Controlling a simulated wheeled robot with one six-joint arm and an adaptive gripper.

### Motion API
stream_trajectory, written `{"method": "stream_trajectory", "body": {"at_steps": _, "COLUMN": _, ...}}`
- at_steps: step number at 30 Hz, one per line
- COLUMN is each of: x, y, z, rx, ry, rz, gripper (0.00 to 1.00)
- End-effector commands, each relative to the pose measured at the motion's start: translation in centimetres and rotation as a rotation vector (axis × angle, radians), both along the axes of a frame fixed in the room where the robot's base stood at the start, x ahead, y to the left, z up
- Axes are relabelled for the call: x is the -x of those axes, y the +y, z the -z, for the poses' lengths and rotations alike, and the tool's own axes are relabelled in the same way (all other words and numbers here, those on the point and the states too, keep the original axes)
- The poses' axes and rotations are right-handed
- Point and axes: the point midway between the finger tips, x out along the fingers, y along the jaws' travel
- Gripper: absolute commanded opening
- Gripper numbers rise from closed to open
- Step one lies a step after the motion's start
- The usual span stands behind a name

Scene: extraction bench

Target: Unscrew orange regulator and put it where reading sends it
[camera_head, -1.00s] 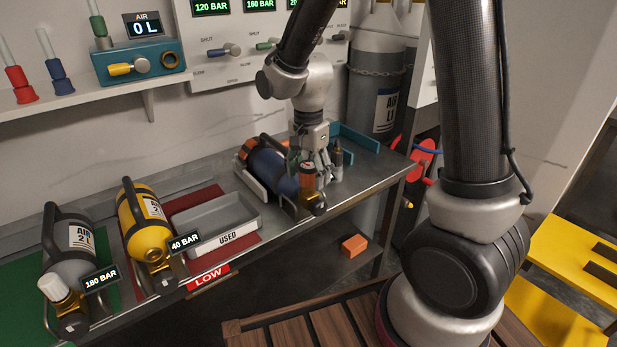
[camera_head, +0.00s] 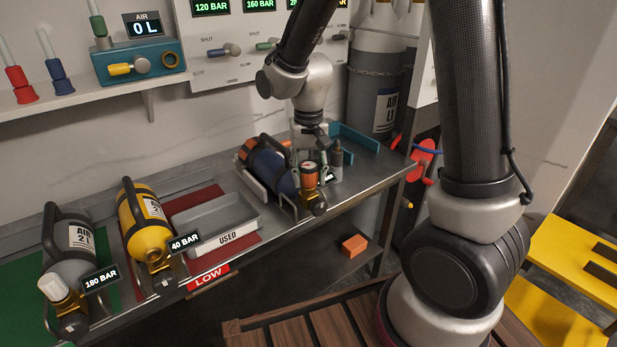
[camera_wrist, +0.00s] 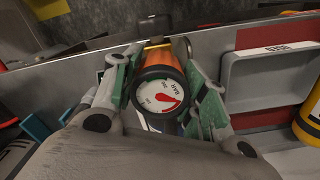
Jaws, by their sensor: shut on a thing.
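The orange regulator (camera_head: 311,173) has a round white dial with a black rim. It sits at the valve end of a dark blue cylinder (camera_head: 270,168) lying in a cradle on the bench. My gripper (camera_head: 311,158) is shut on the regulator, mostly hidden behind it in the head view. In the wrist view the regulator (camera_wrist: 158,62) stands between the green-padded fingers of my gripper (camera_wrist: 162,72). The threaded joint is hidden.
A grey USED tray (camera_head: 246,232) lies on a red LOW mat. Left of it are a yellow cylinder (camera_head: 131,212) marked 40 BAR and a grey cylinder (camera_head: 65,230) marked 180 BAR on green. A dark upright fitting (camera_head: 337,160) and a blue holder (camera_head: 362,142) are close right of my gripper.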

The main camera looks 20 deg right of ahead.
Motion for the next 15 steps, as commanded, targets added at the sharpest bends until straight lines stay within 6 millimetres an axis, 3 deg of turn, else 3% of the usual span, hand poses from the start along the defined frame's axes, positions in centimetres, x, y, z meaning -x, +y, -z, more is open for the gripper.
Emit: {"method": "stream_trajectory", "body": {"at_steps": 15, "x": -0.01, "y": 0.00, "z": -0.07, "rx": 0.000, "ry": 0.000, "rz": -0.988, "gripper": 0.14}}
